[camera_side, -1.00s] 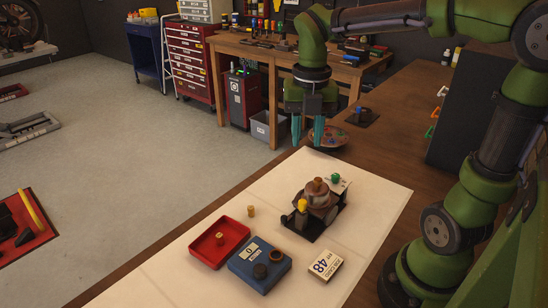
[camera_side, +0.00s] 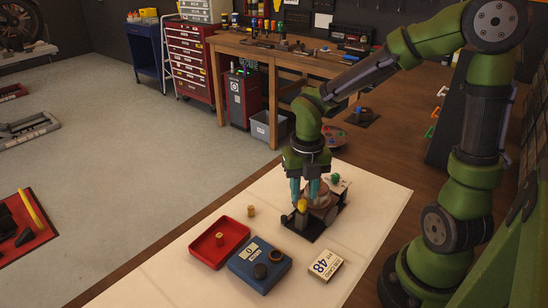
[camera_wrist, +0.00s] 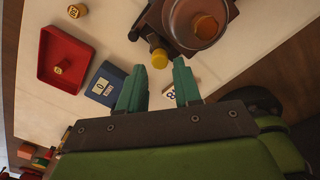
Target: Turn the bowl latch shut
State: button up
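A dark fixture plate (camera_side: 318,232) on the white mat carries a brown, round bowl-like part (camera_wrist: 190,28) with a brass cap (camera_wrist: 205,27) on top. A yellow-tipped knob (camera_side: 302,205), which looks like the latch, stands at the plate's near side. It also shows in the wrist view (camera_wrist: 159,58). My gripper (camera_side: 305,197) points down above the knob, with its teal fingers parted. In the wrist view the fingertips (camera_wrist: 160,67) lie either side of the knob's line, and a gap shows between them. I cannot tell whether they touch it. My gripper partly hides the bowl in the side view.
A red tray (camera_side: 204,257) holding a small brass piece and a blue scale (camera_side: 246,274) with dark round parts stand to the left. A card marked 48 (camera_side: 325,266) lies in front. Another brass piece (camera_side: 251,211) stands on the mat. A green knob (camera_side: 336,179) is behind the fixture.

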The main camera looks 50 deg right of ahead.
aim_at(301, 204)
jog(key=shift+f, duration=1.3)
grip_shut()
jog(key=shift+m, duration=0.3)
jog(key=m, duration=0.6)
jog(key=shift+m, duration=0.3)
jog(key=m, duration=0.6)
